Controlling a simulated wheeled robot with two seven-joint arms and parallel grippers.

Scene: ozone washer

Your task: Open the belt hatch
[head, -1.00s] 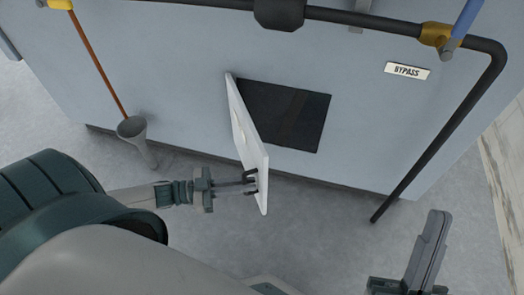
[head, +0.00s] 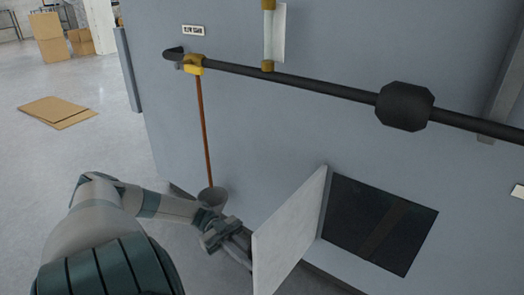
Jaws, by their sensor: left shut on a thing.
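The belt hatch (head: 290,230) is a pale flat door, hinged at the left side of a dark square opening (head: 375,222) in the grey-blue machine wall. It stands swung out from the wall, well open. My left gripper (head: 244,258) is at the door's free left edge, shut on the hatch handle. The handle and the fingertips are largely hidden behind the door. My right gripper is out of view.
A black pipe (head: 300,82) with a thick black fitting (head: 404,106) runs across the wall above the hatch. A brown thin pipe (head: 205,135) drops into a grey funnel (head: 212,197) close to my left wrist. Cardboard (head: 58,111) lies on open floor at the left.

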